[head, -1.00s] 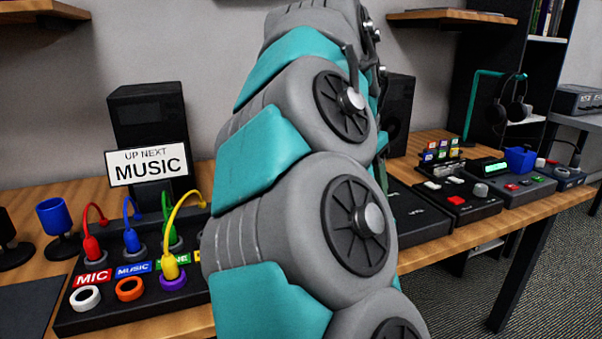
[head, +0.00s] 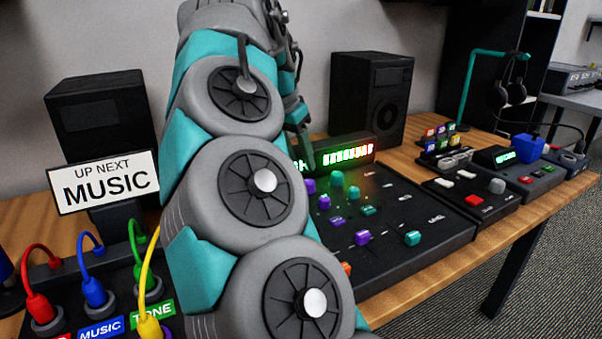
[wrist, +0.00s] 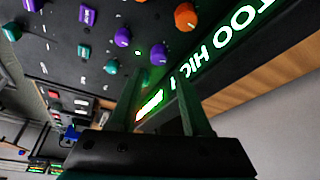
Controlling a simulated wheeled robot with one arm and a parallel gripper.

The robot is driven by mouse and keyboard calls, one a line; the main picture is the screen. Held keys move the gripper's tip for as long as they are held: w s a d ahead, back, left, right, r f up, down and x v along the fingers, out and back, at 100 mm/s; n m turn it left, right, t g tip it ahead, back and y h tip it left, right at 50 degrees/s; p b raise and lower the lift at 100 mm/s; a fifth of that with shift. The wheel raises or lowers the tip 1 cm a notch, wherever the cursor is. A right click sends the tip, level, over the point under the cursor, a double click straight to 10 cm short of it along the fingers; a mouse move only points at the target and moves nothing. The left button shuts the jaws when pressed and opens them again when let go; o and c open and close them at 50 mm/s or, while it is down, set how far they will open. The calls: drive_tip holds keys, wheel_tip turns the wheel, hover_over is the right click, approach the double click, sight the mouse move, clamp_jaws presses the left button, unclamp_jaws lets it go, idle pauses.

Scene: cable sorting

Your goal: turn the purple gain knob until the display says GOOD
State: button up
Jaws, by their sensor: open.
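The black mixer panel (head: 440,222) is partly hidden by my arm in the head view. Purple knobs show on it, one at its left (head: 309,186). In the wrist view, two round purple knobs, one (wrist: 122,37) and another (wrist: 159,54), sit near the display. I cannot tell which is the gain knob. The display (wrist: 220,42) shows inverted green lettering, "TOO HI…", partly hidden by a finger. Its lit bar also shows in the head view (head: 347,155). My gripper (wrist: 160,80) is open and empty; the nearer purple knob appears just beyond its fingertips. I see no contact.
A speaker (head: 372,100) stands behind the mixer. Coloured cables and an "UP NEXT MUSIC" sign (head: 104,183) are at left. A smaller device (head: 478,205) sits right of the mixer.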

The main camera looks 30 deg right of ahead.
sight(308, 182)
drive_tip(key=shift+x, duration=3.5)
drive_tip(key=shift+s, duration=0.1)
clamp_jaws()
